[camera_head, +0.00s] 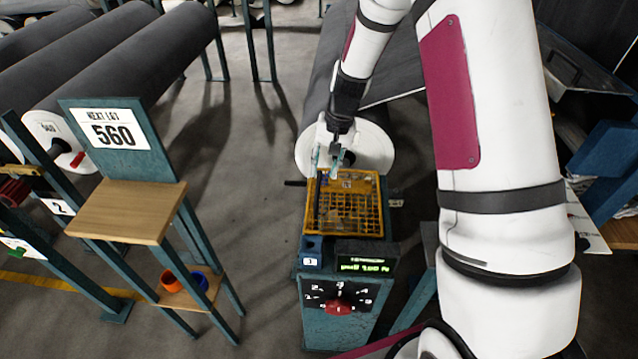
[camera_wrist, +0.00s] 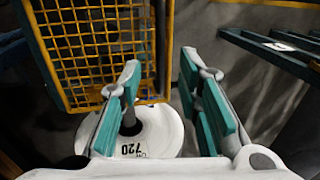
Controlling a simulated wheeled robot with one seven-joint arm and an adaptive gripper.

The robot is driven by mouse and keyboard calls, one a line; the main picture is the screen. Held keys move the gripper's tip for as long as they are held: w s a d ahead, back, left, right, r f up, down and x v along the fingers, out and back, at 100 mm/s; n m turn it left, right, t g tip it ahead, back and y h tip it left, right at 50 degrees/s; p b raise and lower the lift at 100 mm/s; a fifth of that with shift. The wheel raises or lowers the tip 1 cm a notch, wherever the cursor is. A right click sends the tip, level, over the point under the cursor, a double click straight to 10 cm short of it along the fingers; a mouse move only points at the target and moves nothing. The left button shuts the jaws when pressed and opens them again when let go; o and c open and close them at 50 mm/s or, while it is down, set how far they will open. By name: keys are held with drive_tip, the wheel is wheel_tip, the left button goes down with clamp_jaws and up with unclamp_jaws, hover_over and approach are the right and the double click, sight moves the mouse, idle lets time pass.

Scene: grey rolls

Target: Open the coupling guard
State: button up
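The coupling guard, a yellow mesh panel in a yellow frame (camera_head: 347,207), lies over the top of a teal stand in the head view. It fills the upper left of the wrist view (camera_wrist: 98,45). A dark bar (camera_wrist: 160,48) runs along its right side there. My gripper (camera_head: 328,163) is above the guard's far left end. In the wrist view its teal-padded fingers (camera_wrist: 168,108) stand apart with nothing held between them. The guard's edge is close to the left finger; I cannot tell whether they touch.
The teal stand carries a green-lit display (camera_head: 364,266) and a red dial knob (camera_head: 339,307). A white-ended roll (camera_head: 374,147) lies behind the guard. Grey floor between the stands is clear.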

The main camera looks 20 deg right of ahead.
sight(318, 189)
drive_tip(key=f, duration=0.2)
drive_tip(key=a+f, duration=0.1)
drive_tip(key=f, duration=0.4)
drive_tip(key=shift+w+a, duration=0.15)
drive_tip(key=shift+w, duration=0.1)
drive_tip(key=shift+c, duration=0.2)
clamp_jaws()
